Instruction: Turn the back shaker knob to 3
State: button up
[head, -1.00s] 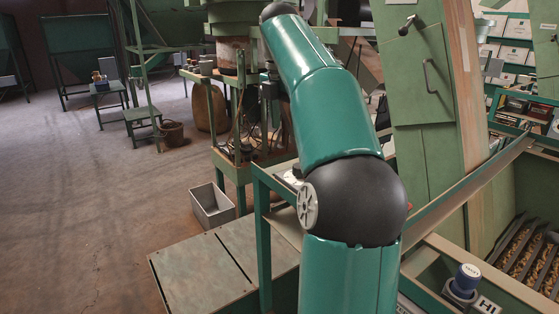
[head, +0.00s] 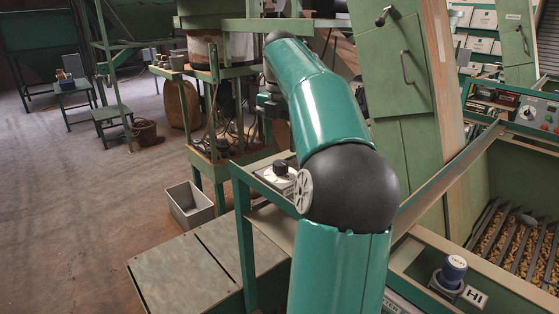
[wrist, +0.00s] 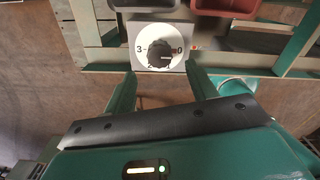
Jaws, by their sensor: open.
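In the wrist view, a round black knob (wrist: 160,54) stands on a white dial plate (wrist: 143,34). The figure 3 is at the dial's left and 0 at its right, beside a red mark; the lower figures are partly hidden. The knob's exact setting is too small to tell. My gripper (wrist: 160,76) is open and empty, its two green fingers apart below the plate on either side of the knob, apparently not touching it. In the head view, a black knob (head: 281,167) on a pale box shows just left of my arm; my arm largely hides the gripper.
Grey and red bins (wrist: 228,6) sit above the dial in the wrist view. A control panel (head: 528,112) is at right. A grey box (head: 189,204) lies on the floor.

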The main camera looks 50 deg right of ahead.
aim_at(281, 163)
notch_tip(281, 163, down, 6)
jog(key=shift+f, duration=0.2)
jog(key=c, duration=1)
